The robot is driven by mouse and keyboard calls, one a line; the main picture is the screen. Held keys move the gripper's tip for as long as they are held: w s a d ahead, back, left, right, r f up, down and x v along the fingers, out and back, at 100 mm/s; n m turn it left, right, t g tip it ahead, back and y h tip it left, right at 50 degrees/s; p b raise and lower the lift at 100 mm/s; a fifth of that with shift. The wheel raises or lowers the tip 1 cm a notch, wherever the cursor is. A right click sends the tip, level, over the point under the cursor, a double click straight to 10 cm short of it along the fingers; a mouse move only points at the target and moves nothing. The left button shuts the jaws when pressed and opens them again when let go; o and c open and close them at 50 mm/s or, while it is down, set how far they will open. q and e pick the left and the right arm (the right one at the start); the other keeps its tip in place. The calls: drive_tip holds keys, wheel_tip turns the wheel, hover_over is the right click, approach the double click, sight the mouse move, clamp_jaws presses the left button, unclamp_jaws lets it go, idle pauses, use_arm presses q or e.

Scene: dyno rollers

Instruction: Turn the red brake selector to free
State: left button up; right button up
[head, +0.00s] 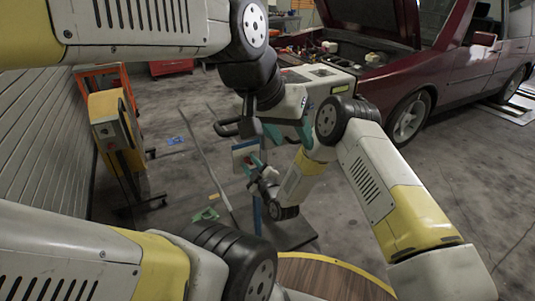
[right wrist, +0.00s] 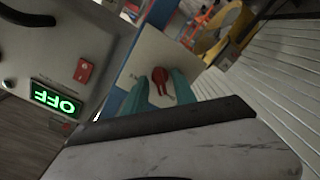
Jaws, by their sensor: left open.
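The red brake selector (right wrist: 160,76) sits on a pale plate (right wrist: 150,52) in the right wrist view, its narrow end pointing towards the bottom of the picture. My right gripper (right wrist: 162,86) is open, with one teal finger on each side of the selector and a small gap showing beside it. In the head view my right gripper (head: 254,166) is at the small panel (head: 242,152), where the selector is too small to make out clearly. My left gripper (head: 290,133) is open in front of the grey console (head: 320,80), up and right of my right gripper.
In the right wrist view a green display (right wrist: 54,102) reads OFF, upside down, near a red switch (right wrist: 84,70). A dark red car (head: 400,70) with its bonnet up stands behind. A yellow wheeled stand (head: 115,125) is at the left. Floor between is mostly clear.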

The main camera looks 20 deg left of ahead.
clamp_jaws()
drive_tip(key=shift+m, duration=0.3)
drive_tip(key=m, duration=0.3)
drive_tip(key=shift+m, duration=0.3)
drive_tip(key=m, duration=0.4)
drive_tip(key=shift+w+d+m, duration=0.1)
drive_tip(key=shift+m, duration=0.2)
drive_tip(key=m, duration=0.4)
drive_tip(key=shift+m, duration=2.6)
drive_tip(key=shift+f, duration=0.1)
